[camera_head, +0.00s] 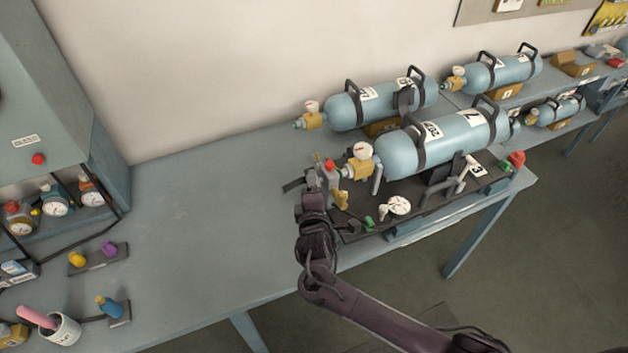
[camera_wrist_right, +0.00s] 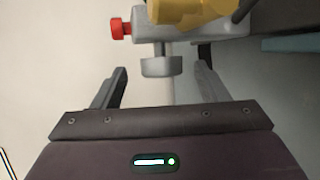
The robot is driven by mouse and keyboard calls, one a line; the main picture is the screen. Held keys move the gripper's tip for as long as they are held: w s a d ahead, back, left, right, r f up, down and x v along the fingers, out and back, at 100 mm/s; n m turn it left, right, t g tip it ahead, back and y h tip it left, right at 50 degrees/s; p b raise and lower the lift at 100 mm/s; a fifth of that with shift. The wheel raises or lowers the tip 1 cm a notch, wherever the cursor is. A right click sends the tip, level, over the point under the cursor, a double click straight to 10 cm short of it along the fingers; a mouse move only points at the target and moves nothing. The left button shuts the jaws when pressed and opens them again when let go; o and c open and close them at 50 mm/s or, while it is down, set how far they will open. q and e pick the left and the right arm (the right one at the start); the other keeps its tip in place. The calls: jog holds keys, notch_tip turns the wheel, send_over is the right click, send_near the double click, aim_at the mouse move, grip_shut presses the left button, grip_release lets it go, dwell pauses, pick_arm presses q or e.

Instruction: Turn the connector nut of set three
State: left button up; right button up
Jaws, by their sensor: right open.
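A large blue cylinder (camera_head: 440,140) lies on the front rack, with a plate marked 3 (camera_head: 447,169) below it. At its left end are a brass valve body (camera_head: 359,168), a white gauge (camera_head: 362,150) and a red knob (camera_head: 329,164). In the right wrist view, a grey round connector nut (camera_wrist_right: 162,67) sits on a grey fitting below the brass body (camera_wrist_right: 195,12), with the red knob (camera_wrist_right: 120,28) to its left. My right gripper (camera_head: 310,183) is open; it also shows in the wrist view (camera_wrist_right: 163,80), fingertips either side of the nut with gaps. My left gripper is not in view.
Other blue cylinders (camera_head: 380,103) lie behind and to the right. A dark mat under the front set holds a small gauge (camera_head: 399,205) and fittings.

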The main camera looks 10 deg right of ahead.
jog(key=shift+x, duration=2.1)
jog(key=c, duration=1)
jog(key=shift+f+t+b, duration=0.3)
jog(key=shift+b, duration=0.2)
jog(key=m+t+b, duration=0.1)
jog(key=t+b, duration=0.1)
jog(key=b, duration=0.4)
jog(key=m+t+b, duration=0.1)
jog(key=t+b, duration=0.2)
jog(key=b, duration=0.2)
jog(key=shift+f+b, duration=0.2)
jog(key=shift+b, duration=0.2)
jog(key=shift+r+m+t+h+b, duration=0.3)
jog(key=shift+m+t+h+b, duration=0.15)
jog(key=shift+b, duration=0.4)
